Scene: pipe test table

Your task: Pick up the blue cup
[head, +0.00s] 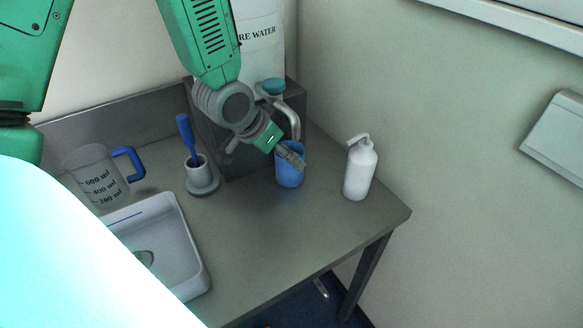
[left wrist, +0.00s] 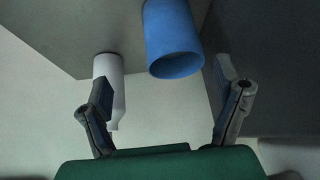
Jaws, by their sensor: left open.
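The blue cup (head: 289,168) stands upright on the grey table below the tap, in front of the dark block. In the left wrist view the cup (left wrist: 171,40) shows upside down in the picture, ahead of the two fingers and between them, nearer the right one. My left gripper (head: 292,156) reaches down from above and its fingers overlap the cup's upper part in the head view. In the left wrist view the left gripper (left wrist: 164,98) has its fingers spread wide with nothing between the tips. My right gripper is not in view.
A white bottle (head: 360,170) stands right of the cup. A brush holder (head: 202,180) with a blue-handled brush, a measuring jug (head: 97,178) and a white tray (head: 190,240) are to the left. The dark block (head: 232,150) and tap (head: 290,115) are close behind. Table front is clear.

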